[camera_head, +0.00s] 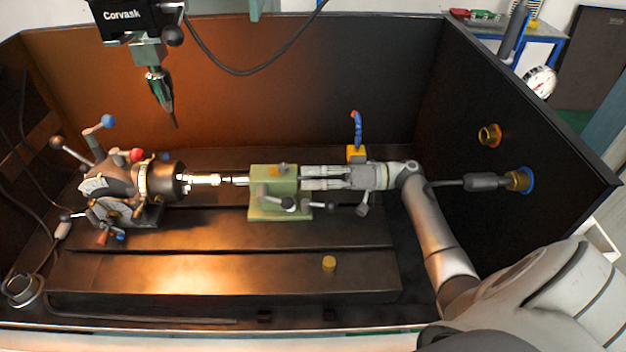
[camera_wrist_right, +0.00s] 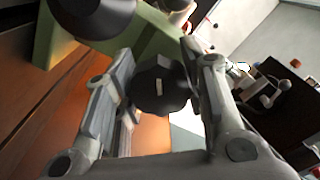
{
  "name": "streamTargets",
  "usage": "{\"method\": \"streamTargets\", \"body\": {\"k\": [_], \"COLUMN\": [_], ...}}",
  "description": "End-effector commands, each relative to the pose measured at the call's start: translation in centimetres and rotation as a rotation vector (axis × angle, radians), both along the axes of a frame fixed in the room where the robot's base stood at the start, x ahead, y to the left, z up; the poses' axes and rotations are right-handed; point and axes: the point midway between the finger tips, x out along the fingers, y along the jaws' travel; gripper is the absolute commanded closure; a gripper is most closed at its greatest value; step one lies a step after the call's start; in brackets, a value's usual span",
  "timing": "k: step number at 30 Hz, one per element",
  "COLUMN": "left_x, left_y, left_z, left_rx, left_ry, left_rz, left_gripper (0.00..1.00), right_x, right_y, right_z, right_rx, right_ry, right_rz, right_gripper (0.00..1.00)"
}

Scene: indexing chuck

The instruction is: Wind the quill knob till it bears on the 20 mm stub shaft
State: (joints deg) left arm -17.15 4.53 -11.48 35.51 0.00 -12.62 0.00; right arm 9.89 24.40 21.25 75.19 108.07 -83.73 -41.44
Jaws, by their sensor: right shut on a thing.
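The bright stub shaft (camera_head: 205,179) sticks out to the right from the chuck (camera_head: 160,181) of the indexing head. The green tailstock (camera_head: 275,205) stands to its right, with its thin quill (camera_head: 240,181) pointing at the shaft's end. I cannot tell whether quill and shaft touch. My right gripper (camera_head: 308,177) reaches in from the right, behind the tailstock. In the right wrist view, the black quill knob (camera_wrist_right: 160,85) with a pale mark sits between the fingers of my right gripper (camera_wrist_right: 157,62), which is shut on it. My left gripper is not in view.
A blue nozzle on a yellow block (camera_head: 356,153) stands behind my right wrist. A drill spindle (camera_head: 160,90) hangs above left. A small brass piece (camera_head: 329,263) lies on the otherwise clear front table.

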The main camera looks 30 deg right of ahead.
Motion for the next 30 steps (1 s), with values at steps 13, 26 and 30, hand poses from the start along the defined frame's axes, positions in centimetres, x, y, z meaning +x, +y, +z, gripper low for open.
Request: {"method": "streamTargets", "body": {"k": [13, 26, 30], "left_x": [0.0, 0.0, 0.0], "left_y": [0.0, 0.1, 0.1], "left_z": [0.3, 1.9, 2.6], "left_rx": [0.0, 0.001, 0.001], "left_ry": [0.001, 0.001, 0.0], "left_rz": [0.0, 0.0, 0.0], "left_gripper": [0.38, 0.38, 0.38], "right_x": [0.1, 0.1, 0.1], "right_y": [-0.1, -0.2, -0.1], "right_z": [0.2, 0.3, 0.3], "right_rx": [0.223, 0.439, 0.508], "right_ry": [0.361, 0.71, 0.824], "right_rz": [-0.004, -0.004, -0.004], "right_gripper": [0.85, 0.85, 0.85]}}
